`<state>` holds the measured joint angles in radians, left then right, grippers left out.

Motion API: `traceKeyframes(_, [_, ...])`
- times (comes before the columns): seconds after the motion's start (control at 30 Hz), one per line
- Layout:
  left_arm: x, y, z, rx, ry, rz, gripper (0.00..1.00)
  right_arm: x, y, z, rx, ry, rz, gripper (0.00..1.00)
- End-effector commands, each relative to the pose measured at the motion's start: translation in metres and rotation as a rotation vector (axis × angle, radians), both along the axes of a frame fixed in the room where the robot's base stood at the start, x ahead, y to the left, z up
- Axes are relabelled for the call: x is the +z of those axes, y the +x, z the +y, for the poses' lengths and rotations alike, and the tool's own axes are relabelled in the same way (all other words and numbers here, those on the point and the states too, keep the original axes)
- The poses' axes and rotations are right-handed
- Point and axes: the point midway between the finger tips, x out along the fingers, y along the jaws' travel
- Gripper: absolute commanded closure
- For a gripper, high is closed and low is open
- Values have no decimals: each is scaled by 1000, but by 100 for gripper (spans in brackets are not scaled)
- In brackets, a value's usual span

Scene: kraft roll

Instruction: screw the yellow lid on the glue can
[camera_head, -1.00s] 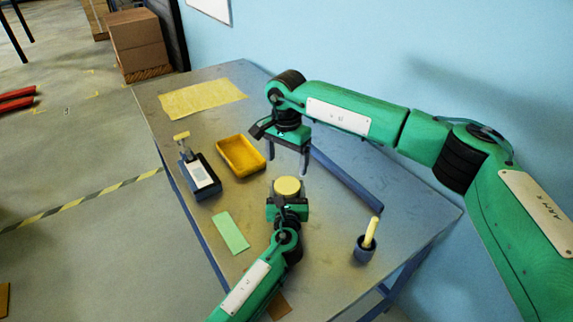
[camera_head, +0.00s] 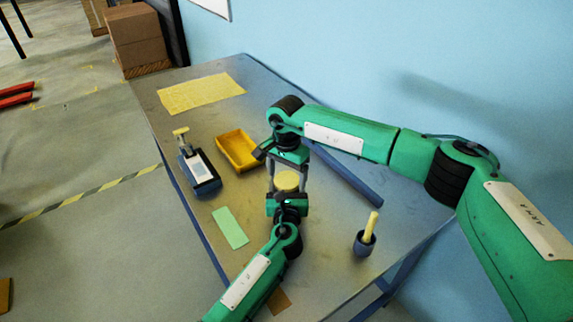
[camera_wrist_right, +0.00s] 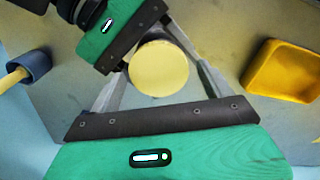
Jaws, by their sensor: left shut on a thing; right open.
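The yellow lid (camera_head: 287,181) is a round disc on top of the glue can, whose body is mostly hidden by the lid and my left gripper. In the right wrist view the lid (camera_wrist_right: 158,68) shows from above, with a thin grey edge behind it. Whether it is screwed down, I cannot tell. My left gripper (camera_head: 287,197) is shut on the can just below the lid; its green body also shows in the right wrist view (camera_wrist_right: 108,38). My right gripper (camera_head: 287,188) is open and points down, its two grey fingers on either side of the lid.
A yellow tray (camera_head: 238,150) and a dark device with a handle (camera_head: 200,174) stand to the left. A blue cup with a yellow stick (camera_head: 364,245) is at right. A green card (camera_head: 230,228) and a yellow sheet (camera_head: 202,93) lie flat on the table (camera_head: 325,265).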

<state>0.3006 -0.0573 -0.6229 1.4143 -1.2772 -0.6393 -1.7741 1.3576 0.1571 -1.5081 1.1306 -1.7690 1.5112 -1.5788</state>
Motion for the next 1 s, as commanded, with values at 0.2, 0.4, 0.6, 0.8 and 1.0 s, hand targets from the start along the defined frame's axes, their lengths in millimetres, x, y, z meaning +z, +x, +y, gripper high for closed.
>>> traceKeyframes(0.2, [1, 0, 0, 0, 0, -2, 100, -5, 0, 0, 0, 1, -1, 18])
traceKeyframes(0.4, [1, 0, 0, 0, 0, -2, 100, -5, 0, 0, 0, 0, 0, 28])
traceKeyframes(0.6, [1, 0, -1, -1, -1, -2, 100, -5, 0, 0, 0, 0, -1, 63])
traceKeyframes(0.8, [1, 0, -1, -2, -1, -2, 100, -4, 0, 1, -104, 0, -2, 63])
traceKeyframes(1.0, [1, 0, -2, -3, -1, -2, 100, -4, 0, 1, -267, 1, -3, 63])
